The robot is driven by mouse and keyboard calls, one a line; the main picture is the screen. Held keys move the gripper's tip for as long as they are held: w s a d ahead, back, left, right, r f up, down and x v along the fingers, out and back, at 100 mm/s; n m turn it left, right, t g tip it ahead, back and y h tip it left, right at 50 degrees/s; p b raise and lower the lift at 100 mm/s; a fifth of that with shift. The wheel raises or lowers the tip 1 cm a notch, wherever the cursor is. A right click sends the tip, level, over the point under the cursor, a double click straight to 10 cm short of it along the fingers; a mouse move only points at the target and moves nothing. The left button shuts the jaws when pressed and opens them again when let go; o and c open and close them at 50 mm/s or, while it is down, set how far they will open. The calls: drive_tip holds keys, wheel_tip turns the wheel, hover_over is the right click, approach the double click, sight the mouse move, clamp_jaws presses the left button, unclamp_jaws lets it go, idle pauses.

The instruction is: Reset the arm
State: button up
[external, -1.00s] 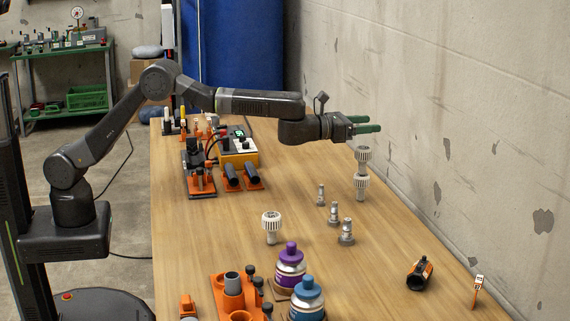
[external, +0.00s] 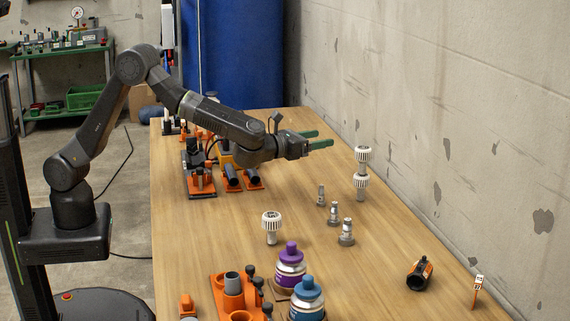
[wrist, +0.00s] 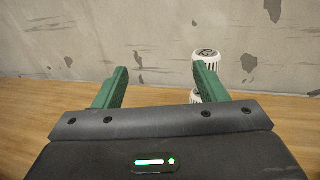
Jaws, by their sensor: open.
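My gripper (external: 319,139) has green fingers and is open and empty. It is held above the far part of the wooden table, pointing right toward the wall. In the wrist view its two fingers (wrist: 158,88) stand wide apart with only wall and table between them. A white stacked fitting (external: 362,172) stands upright to the right of the gripper, apart from it. Its white ribbed top (wrist: 207,60) shows beyond the right finger in the wrist view, partly hidden by that finger.
Several grey metal fittings (external: 346,232) and a white ribbed part (external: 271,226) stand mid-table. Purple (external: 290,266) and blue-capped (external: 307,297) bottles and an orange holder (external: 234,300) are in front. A black clamp (external: 419,273) lies right. Orange-based fixtures (external: 200,180) are under my arm.

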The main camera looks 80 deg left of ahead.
drive_tip(key=s+a+f+n+g+y+b, duration=0.1)
drive_tip(key=s+a, duration=0.2)
drive_tip(key=s, duration=0.5)
drive_tip(key=s+a+f+n+y, duration=0.1)
drive_tip(key=s+a+y, duration=0.15)
drive_tip(key=s, duration=0.45)
drive_tip(key=shift+h, duration=0.35)
drive_tip(key=shift+w+a+f+b, duration=0.1)
drive_tip(key=shift+f+b, duration=0.05)
drive_tip(key=shift+f, duration=0.85)
drive_tip(key=shift+a+f+b, duration=0.15)
drive_tip(key=shift+f+b, duration=0.05)
drive_tip(key=shift+f, duration=0.85)
drive_tip(key=shift+w+a+f+b, duration=0.1)
drive_tip(key=shift+f+b, duration=0.05)
drive_tip(key=shift+f, duration=0.85)
